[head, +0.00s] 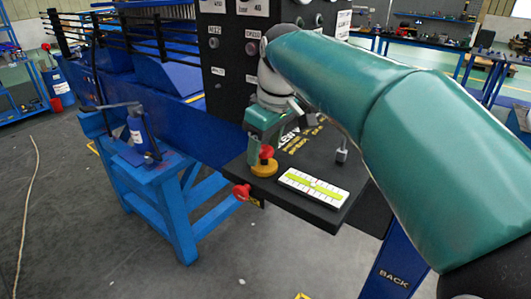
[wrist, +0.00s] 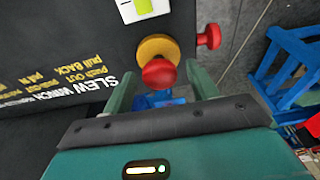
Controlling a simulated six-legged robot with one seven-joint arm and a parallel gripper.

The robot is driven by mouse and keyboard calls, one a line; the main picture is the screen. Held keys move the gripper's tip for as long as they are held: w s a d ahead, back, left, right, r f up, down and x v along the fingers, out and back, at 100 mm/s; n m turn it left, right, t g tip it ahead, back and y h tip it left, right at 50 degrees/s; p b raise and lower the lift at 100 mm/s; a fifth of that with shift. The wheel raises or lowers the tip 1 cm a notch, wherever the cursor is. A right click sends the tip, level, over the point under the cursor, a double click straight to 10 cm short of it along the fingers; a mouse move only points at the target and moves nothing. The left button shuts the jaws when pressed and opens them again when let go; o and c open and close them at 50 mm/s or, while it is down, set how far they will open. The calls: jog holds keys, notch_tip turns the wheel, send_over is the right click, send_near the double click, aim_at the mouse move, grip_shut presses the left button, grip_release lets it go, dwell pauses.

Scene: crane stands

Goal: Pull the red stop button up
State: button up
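A red mushroom-shaped stop button (head: 266,152) stands on a round yellow base (head: 264,169) at the left part of a black panel top. In the wrist view the red button (wrist: 159,73) shows between the tips of my two green fingers, with its yellow base (wrist: 156,46) just beyond. My gripper (head: 264,138) is above the button in the head view. In the wrist view my gripper (wrist: 160,70) is open, with gaps visible on both sides of the button. I cannot tell whether the fingertips reach below the button's head.
A second red knob (head: 241,192) sticks out from the panel's side edge. A white and green level gauge (head: 313,187) lies on the panel (head: 325,212). A small metal lever (head: 341,150) stands behind it. A blue stand (head: 165,190) is at left.

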aim_at(265, 148)
jog(key=shift+r, duration=0.1)
jog(key=shift+w+a+v, duration=0.1)
jog(key=shift+a+v, duration=0.1)
jog(key=shift+v, duration=0.95)
jog(key=shift+w+a+v, duration=0.15)
jog(key=shift+a+v, duration=0.05)
jog(key=shift+v, duration=0.9)
jog(key=shift+w+a+v, duration=0.1)
jog(key=shift+a+v, duration=0.1)
jog(key=shift+v, duration=0.95)
jog(key=shift+s, duration=0.1)
